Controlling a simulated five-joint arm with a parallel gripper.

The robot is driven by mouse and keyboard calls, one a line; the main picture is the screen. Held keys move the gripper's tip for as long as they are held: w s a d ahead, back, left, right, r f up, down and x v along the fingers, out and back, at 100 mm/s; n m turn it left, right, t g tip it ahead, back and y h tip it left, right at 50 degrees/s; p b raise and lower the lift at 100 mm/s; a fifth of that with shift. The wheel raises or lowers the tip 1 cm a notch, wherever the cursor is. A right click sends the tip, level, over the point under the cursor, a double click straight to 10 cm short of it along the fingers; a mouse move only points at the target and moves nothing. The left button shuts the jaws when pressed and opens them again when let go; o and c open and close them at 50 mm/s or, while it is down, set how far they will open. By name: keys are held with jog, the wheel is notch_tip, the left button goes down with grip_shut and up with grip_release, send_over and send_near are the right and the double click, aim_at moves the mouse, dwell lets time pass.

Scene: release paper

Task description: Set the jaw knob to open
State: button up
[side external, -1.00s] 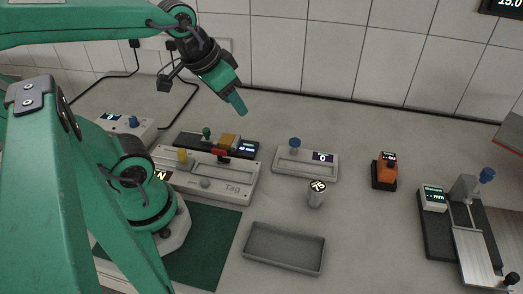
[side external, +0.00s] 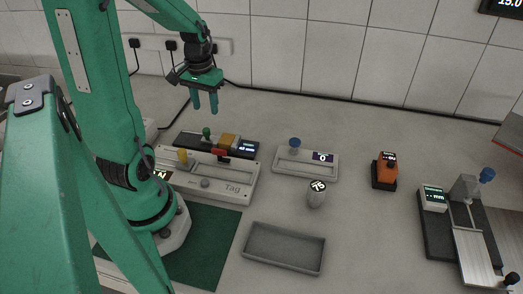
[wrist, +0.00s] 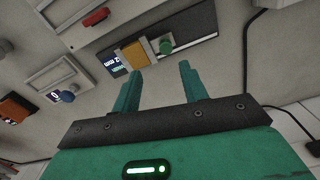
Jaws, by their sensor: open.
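No knob is legibly marked as the jaw knob. A green knob (side external: 207,133) stands on a dark unit (side external: 183,145) beside an orange-yellow block (side external: 228,142) and a lit display. In the wrist view the green knob (wrist: 166,46) lies just beyond my fingertips. A blue knob (side external: 295,143) stands on a grey panel (side external: 303,173) whose display seems to read 0 or O; the wrist view shows this blue knob (wrist: 67,97) at left. My gripper (side external: 205,107) is open and empty, pointing down above and behind the green knob, apart from it. Its fingers (wrist: 160,75) straddle empty space.
A grey Tag panel (side external: 205,184) with yellow and red handles lies in front of the dark unit. A small cylinder (side external: 316,194), empty grey tray (side external: 283,248) and orange device (side external: 384,171) stand rightward. A vise-like fixture (side external: 463,235) with a blue knob is far right.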

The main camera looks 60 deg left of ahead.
aim_at(206, 129)
jog(key=shift+s+a+f, duration=0.25)
jog(key=shift+a+f, duration=0.2)
jog(key=shift+a, duration=0.05)
jog(key=shift+f, duration=3.9)
grip_shut()
